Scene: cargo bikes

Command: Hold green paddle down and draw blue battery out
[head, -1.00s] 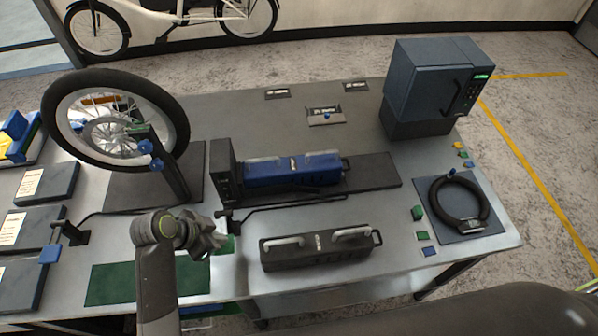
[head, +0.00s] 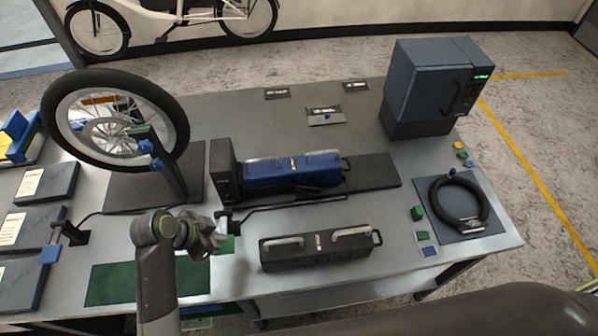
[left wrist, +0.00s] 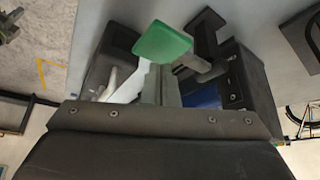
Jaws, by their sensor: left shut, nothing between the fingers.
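The blue battery (head: 290,170) lies in the long dark dock on the workbench, its left end against the upright black block (head: 224,170). The green paddle (head: 229,244) is partly hidden behind my left gripper (head: 217,242) in the head view. In the left wrist view the green paddle (left wrist: 162,44) is large, just beyond the fingertips of my left gripper (left wrist: 160,75). Its fingers are shut and empty; I cannot tell whether they touch the paddle. A sliver of the blue battery (left wrist: 205,96) shows behind the dark parts there. My right gripper is not in view.
A black battery with pale handles (head: 318,248) lies at the bench's front edge. A wheel on a stand (head: 177,130) rises at left. A dark blue cabinet (head: 425,85) stands at back right, and a ring lock (head: 458,210) lies at right.

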